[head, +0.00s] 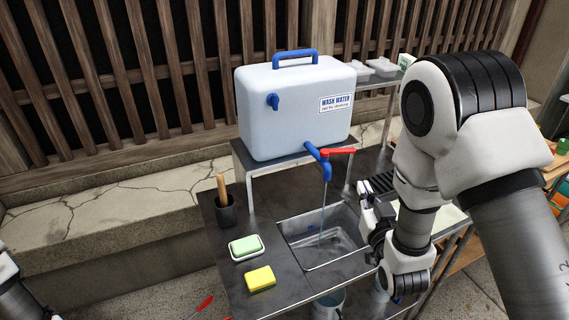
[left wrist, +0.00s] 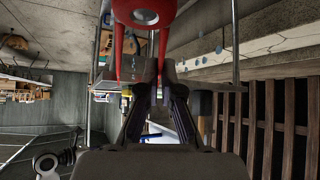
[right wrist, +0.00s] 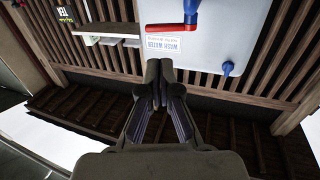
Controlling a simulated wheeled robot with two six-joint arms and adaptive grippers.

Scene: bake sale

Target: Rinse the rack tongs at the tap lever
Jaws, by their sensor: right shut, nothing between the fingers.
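The red tap lever (head: 338,152) sits on the blue tap (head: 325,170) of the white wash water tank (head: 290,108). A thin stream of water (head: 323,215) runs from the tap into the metal sink (head: 312,262). My right gripper (head: 368,205) is shut and empty beside the sink's right side, below the lever. In the right wrist view its closed fingertips (right wrist: 160,72) are apart from the lever (right wrist: 171,28). In the left wrist view my left gripper (left wrist: 158,75) is shut on red tongs (left wrist: 145,12). A red tip of the tongs (head: 204,303) shows low in the head view; the left gripper is hidden there.
A bucket (head: 328,305) is below. A slatted wall closes the back.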

